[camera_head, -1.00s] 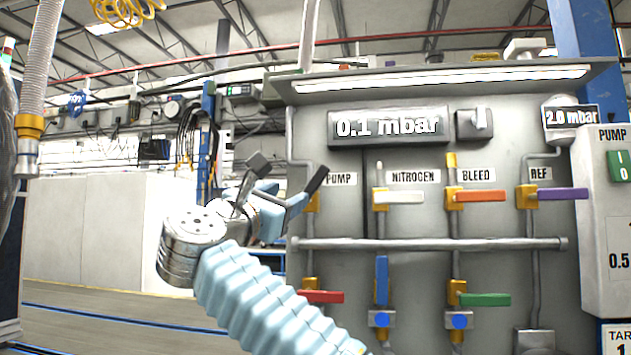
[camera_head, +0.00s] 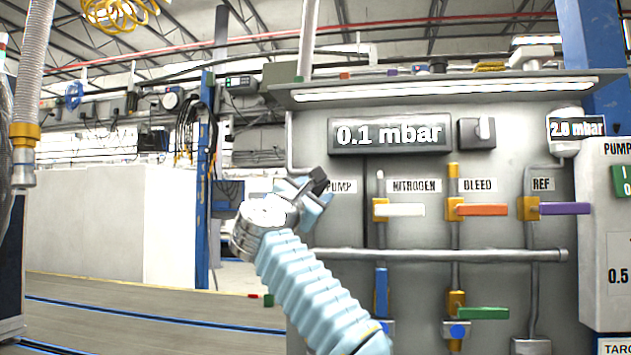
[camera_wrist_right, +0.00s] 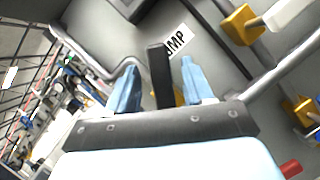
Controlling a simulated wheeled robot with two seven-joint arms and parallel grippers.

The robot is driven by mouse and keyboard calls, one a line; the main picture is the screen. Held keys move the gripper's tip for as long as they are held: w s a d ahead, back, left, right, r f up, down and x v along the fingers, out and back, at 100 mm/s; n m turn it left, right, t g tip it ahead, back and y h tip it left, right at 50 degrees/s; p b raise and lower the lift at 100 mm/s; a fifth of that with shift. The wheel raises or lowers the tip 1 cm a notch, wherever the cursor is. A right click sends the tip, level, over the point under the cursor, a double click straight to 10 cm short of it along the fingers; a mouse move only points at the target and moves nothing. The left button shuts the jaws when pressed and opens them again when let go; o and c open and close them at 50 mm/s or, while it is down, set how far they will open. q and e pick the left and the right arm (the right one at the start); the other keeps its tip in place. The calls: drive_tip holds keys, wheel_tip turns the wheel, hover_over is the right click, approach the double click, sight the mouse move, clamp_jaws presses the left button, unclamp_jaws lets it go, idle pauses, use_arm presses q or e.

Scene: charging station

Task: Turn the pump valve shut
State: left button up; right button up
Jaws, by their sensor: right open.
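The pump valve is under the PUMP label (camera_head: 341,187) at the panel's left edge; my right gripper and arm hide most of it in the head view. In the right wrist view a black handle (camera_wrist_right: 159,76) stands between my right gripper's two light-blue fingers, with a bit of yellow valve body (camera_wrist_right: 179,97) behind it. My right gripper (camera_head: 309,188) is open around the handle, with gaps showing on both sides. Whether either finger touches it I cannot tell. My left gripper is not in view.
The panel display (camera_head: 389,134) reads 0.1 mbar. White (camera_head: 405,210), orange (camera_head: 482,210) and purple (camera_head: 565,208) handles lie to the right, with blue (camera_head: 381,292) and green (camera_head: 482,313) ones below. A horizontal pipe (camera_head: 440,255) crosses the panel. Open floor lies left.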

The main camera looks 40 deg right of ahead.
drive_tip(key=shift+w+d+r, duration=0.1)
drive_tip(key=shift+w+d, duration=0.05)
drive_tip(key=shift+d, duration=0.15)
clamp_jaws()
